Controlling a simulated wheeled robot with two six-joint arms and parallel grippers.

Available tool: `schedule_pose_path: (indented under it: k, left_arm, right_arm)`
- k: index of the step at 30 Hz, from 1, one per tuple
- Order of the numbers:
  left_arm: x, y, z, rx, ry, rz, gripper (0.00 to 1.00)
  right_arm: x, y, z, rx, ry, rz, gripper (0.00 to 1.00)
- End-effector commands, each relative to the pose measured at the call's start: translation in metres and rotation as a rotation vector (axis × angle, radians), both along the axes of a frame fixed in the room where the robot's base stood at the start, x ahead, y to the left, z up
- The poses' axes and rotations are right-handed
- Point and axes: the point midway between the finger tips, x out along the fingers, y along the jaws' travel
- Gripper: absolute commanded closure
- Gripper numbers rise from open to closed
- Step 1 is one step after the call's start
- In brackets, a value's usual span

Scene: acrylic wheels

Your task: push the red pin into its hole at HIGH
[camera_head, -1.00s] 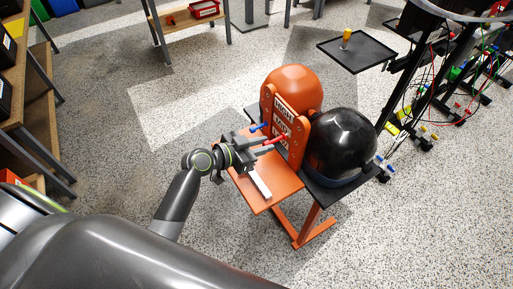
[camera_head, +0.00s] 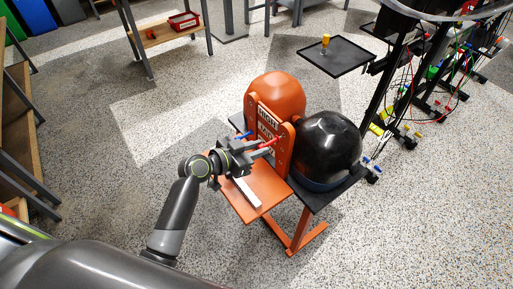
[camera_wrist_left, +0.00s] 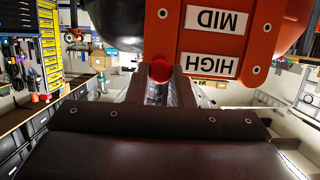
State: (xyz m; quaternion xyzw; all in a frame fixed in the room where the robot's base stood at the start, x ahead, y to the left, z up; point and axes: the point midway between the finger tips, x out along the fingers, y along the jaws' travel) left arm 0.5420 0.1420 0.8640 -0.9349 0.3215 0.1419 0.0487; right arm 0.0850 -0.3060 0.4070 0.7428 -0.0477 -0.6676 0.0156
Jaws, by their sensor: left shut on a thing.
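The red pin (camera_head: 267,143) is held in my left gripper (camera_head: 256,149) in front of the orange labelled board (camera_head: 285,148). In the left wrist view the red pin's round end (camera_wrist_left: 159,69) shows between the two dark fingers (camera_wrist_left: 159,90), which are shut on it. That view is upside down, with the HIGH label (camera_wrist_left: 209,65) and the MID label (camera_wrist_left: 216,20) right of the pin. I cannot tell whether the pin touches the board, and its hole is hidden. My right gripper is not in view.
A blue pin (camera_head: 243,135) is beside the gripper. Below lies an orange shelf (camera_head: 263,184) with a white bar (camera_head: 246,192). The floor around the stand is clear.

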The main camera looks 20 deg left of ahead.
Motion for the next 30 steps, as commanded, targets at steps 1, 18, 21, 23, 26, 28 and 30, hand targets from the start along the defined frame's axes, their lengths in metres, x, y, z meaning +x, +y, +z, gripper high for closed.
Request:
schedule_pose_path:
  k: [1, 18, 21, 23, 26, 28, 30]
  left_arm:
    - [0.0000, 0.0000, -0.0005, 0.000, 0.000, 0.000, 1.00]
    - [0.0000, 0.0000, -0.0001, 0.000, 0.000, 0.000, 1.00]
    - [0.0000, 0.0000, -0.0004, 0.000, -0.001, 0.000, 1.00]
    - [0.0000, 0.0001, -0.0001, 0.000, -0.001, 0.000, 1.00]
    - [0.0000, 0.0001, 0.0005, 0.001, -0.001, 0.000, 1.00]
    - [0.0000, 0.0001, 0.0004, 0.001, -0.001, 0.000, 1.00]
    - [0.0000, 0.0001, 0.0004, 0.001, -0.001, 0.000, 1.00]
  right_arm:
    - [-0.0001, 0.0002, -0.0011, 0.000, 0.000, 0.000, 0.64]
    - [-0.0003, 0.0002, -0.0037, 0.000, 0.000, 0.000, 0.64]
    - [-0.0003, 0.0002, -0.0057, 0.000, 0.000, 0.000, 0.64]
    - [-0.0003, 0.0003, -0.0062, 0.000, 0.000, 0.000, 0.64]
    - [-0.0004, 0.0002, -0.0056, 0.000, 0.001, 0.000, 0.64]
    - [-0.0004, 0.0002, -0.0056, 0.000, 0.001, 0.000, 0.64]
    - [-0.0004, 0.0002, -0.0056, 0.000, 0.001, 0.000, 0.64]
